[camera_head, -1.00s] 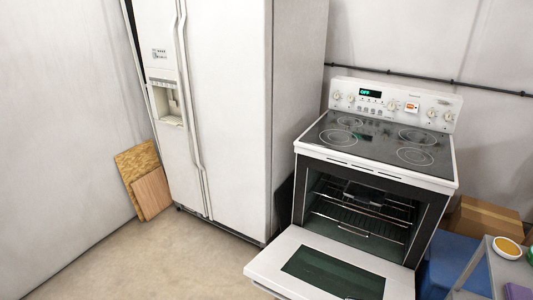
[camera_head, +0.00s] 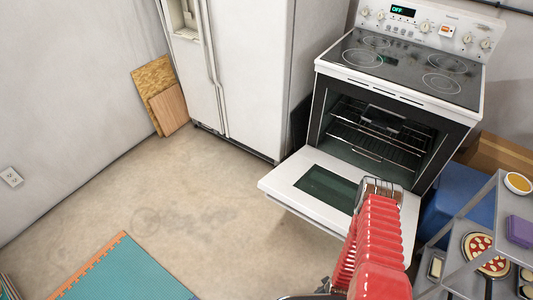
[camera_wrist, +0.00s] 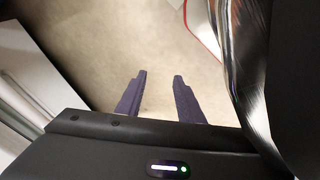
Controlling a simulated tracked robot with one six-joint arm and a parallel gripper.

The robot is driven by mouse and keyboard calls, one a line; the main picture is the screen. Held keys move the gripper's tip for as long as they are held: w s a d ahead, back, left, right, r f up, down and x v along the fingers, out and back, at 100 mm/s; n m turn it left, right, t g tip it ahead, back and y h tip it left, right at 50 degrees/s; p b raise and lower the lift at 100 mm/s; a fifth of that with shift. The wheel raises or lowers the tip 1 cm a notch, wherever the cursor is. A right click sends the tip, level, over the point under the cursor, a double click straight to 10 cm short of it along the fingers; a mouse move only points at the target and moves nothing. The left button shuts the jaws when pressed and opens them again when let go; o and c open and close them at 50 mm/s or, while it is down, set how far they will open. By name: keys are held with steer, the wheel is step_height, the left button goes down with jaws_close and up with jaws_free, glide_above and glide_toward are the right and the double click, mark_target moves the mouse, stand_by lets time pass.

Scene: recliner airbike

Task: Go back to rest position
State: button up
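My gripper (camera_wrist: 159,79) shows in the wrist view with its two dark fingers apart. Only the pale floor (camera_wrist: 155,45) shows between and beyond them, and nothing is held. In the head view I cannot make out the gripper. A red ribbed form (camera_head: 375,245) with a wire-like frame at its top rises from the bottom edge, in front of the oven door. I cannot tell whether it is part of me.
The oven (camera_head: 385,125) stands with its door (camera_head: 285,178) folded down. The fridge (camera_head: 245,70) is left of it. At right, a grey shelf (camera_head: 463,278) holds a pizza (camera_head: 486,254) and other items. Boards (camera_head: 160,95) lean on the wall. Floor at centre left is clear, with a teal mat (camera_head: 125,275).

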steer(key=w+r+m+g, duration=0.3)
steer(key=r, duration=1.5)
steer(key=w+r+m+g, duration=0.2)
steer(key=r+m, duration=0.1)
steer(key=r, duration=1.5)
steer(key=s+a+r+t, duration=0.2)
steer(key=s+a+r, duration=0.1)
steer(key=r, duration=1)
steer(key=s+a+r+t, duration=0.2)
steer(key=s+a+r, duration=0.1)
steer(key=r, duration=1.1)
steer(key=s+a+r+t, duration=0.2)
steer(key=s+a+r, duration=0.1)
steer(key=r, duration=1)
steer(key=shift+s+a+r+t, duration=0.3)
steer(key=shift+s+a, duration=0.1)
steer(key=shift+s, duration=0.3)
